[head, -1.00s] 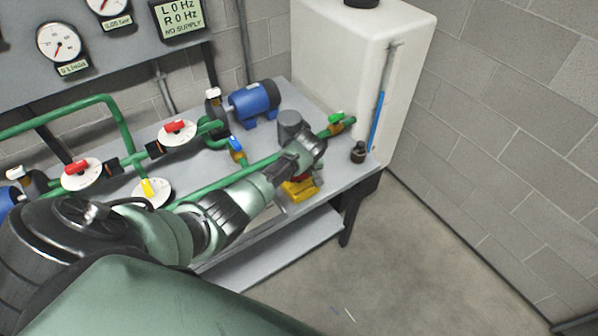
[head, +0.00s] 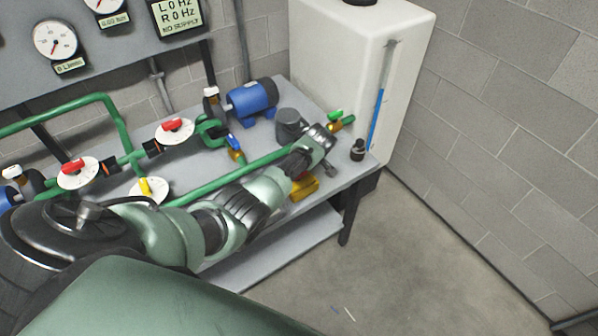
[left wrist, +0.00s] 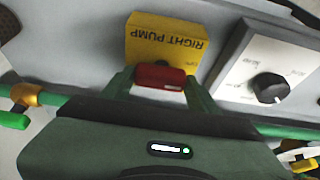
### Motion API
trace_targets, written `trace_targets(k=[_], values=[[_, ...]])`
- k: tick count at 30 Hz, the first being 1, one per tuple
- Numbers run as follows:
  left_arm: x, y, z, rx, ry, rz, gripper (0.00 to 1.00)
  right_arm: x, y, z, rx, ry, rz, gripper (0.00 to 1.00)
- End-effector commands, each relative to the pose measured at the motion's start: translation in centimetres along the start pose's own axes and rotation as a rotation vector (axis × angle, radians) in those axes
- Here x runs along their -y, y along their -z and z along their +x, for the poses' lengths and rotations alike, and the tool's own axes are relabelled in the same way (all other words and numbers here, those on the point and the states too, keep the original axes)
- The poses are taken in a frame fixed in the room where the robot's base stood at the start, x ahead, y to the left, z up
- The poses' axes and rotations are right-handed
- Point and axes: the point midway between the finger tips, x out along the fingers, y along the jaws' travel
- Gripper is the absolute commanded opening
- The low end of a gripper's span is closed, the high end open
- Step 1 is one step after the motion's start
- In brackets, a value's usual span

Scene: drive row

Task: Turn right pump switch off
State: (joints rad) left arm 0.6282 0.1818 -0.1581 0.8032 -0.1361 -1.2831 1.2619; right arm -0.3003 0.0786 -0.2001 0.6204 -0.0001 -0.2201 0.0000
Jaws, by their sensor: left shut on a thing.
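The right pump switch is a yellow box (left wrist: 165,40) marked RIGHT PUMP, upside down in the left wrist view, with a red handle (left wrist: 160,77) on its near face. My left gripper (left wrist: 160,84) is shut on the red handle, one green finger on each side of it. In the head view the yellow box (head: 303,188) sits at the bench's front edge, partly hidden by my left arm and wrist. The lettering by the handle is too small to read. My right gripper is not in view.
A dark knob (left wrist: 268,88) on a white plate is beside the box. Green pipes, red and yellow valve handles and a blue pump (head: 250,102) stand on the grey bench (head: 345,176). A white tank (head: 340,65) is behind.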

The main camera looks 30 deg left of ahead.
Motion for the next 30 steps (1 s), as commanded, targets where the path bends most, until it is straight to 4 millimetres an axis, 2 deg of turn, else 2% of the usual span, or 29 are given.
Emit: trace_targets(k=[3,4,6,15,19,30], values=[[0.0,0.1,0.0,0.0,-0.001,-0.006,0.2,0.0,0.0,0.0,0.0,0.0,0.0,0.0],[0.0,0.1,0.0,0.0,-0.001,-0.006,0.63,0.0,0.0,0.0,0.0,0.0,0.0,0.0],[0.0,0.1,0.0,0.0,-0.001,-0.005,0.82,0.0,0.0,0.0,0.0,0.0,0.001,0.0],[0.0,0.1,-0.1,0.0,-0.001,-0.002,0.82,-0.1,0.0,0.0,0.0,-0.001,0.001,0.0],[-0.1,0.0,-0.7,0.0,-0.002,-0.001,0.82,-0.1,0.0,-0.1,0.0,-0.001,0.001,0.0],[-0.1,0.1,-5.9,0.0,-0.004,-0.004,0.82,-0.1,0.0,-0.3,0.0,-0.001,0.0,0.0]])
